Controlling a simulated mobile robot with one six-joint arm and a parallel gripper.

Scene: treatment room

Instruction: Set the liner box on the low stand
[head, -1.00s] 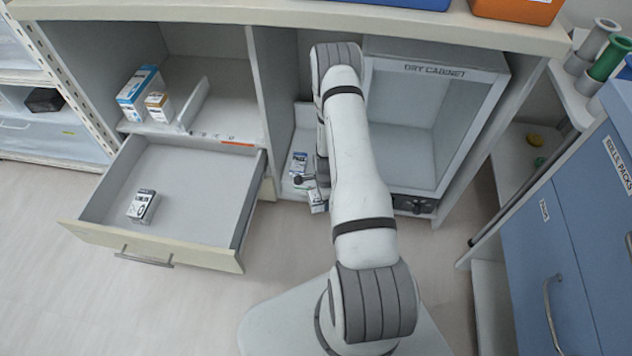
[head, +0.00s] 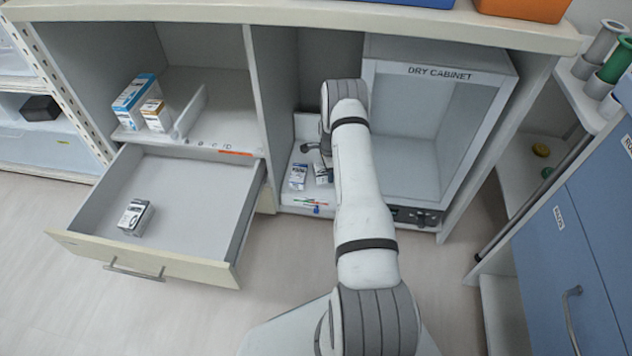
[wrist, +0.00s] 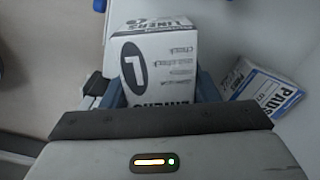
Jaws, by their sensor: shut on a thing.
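The liner box (wrist: 160,60), white with "LINERS" and a large "L" in black print, is between the blue fingers of my gripper (wrist: 162,88) in the wrist view. My gripper is shut on it. In the head view the liner box (head: 321,172) is partly hidden by my arm, over the low white stand (head: 287,198) in the bay left of the dry cabinet. A white and blue pads box (wrist: 268,92) is to its right in the wrist view, apart from it; in the head view the pads box (head: 298,176) is on the stand. Contact between liner box and stand cannot be told.
The dry cabinet (head: 436,72) bounds the bay on the right, a divider panel (head: 262,110) on the left. Small coloured items (head: 316,208) lie at the stand's front. An open drawer (head: 190,190) holds a small box (head: 135,217). Two boxes stand on the shelf above.

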